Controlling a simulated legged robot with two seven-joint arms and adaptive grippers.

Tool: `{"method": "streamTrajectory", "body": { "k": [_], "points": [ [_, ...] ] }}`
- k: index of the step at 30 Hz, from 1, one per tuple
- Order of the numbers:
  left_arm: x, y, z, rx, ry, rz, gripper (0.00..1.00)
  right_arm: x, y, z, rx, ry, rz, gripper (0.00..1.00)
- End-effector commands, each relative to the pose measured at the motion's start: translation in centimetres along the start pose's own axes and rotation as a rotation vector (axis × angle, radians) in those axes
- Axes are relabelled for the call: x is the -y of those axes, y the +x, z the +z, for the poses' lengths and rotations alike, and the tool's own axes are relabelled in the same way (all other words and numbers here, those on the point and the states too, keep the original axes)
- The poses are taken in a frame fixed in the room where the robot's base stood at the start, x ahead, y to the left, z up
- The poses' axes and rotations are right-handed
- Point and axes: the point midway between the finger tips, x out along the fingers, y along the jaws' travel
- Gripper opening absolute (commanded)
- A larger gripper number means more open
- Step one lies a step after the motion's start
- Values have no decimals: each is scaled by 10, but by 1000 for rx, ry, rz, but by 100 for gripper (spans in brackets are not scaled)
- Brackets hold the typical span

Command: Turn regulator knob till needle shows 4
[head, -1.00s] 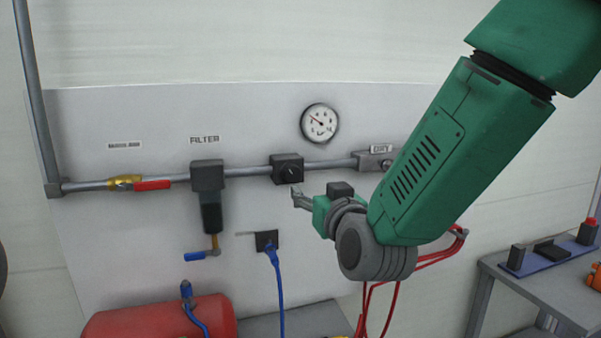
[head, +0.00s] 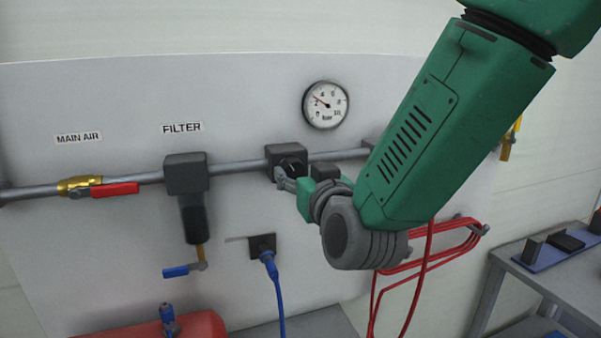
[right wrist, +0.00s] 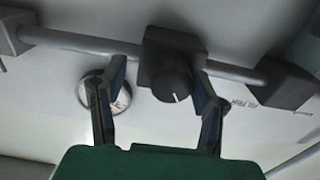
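The regulator (head: 283,152) is a black block on the grey pipe with a round black knob (right wrist: 172,86) facing out. A white mark on the knob shows in the right wrist view. My right gripper (head: 286,179) is at the regulator, partly hiding the knob in the head view. In the right wrist view, its two fingers (right wrist: 161,78) are apart, one on each side of the knob, with visible gaps. The round white gauge (head: 326,105) is above the pipe. Its red needle points up and left, seemingly between 2 and 4. My left gripper is out of view.
The filter (head: 186,175) hangs from the pipe on the left, beside the red-handled main air valve (head: 115,189). A blue hose (head: 275,285) hangs below a black socket. Red hoses (head: 430,258) hang behind my arm. A grey table (head: 550,285) stands at the right.

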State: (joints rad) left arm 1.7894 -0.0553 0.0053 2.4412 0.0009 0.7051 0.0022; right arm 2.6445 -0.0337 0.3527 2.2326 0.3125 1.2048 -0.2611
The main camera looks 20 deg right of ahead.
Motion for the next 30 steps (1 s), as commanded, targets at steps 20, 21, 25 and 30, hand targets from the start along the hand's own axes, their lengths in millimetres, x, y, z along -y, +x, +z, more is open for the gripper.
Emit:
{"method": "streamTrajectory", "body": {
  "k": [20, 21, 25, 30],
  "points": [
    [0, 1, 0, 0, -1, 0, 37, 0, 3, 2, 3, 9, -3, 6],
    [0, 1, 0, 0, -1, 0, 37, 0, 3, 2, 3, 10, -2, 6],
    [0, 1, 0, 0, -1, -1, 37, 0, 3, 2, 3, 17, -2, 6],
    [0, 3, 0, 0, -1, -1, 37, 0, 3, 2, 4, 33, -3, 6]
  ]
}}
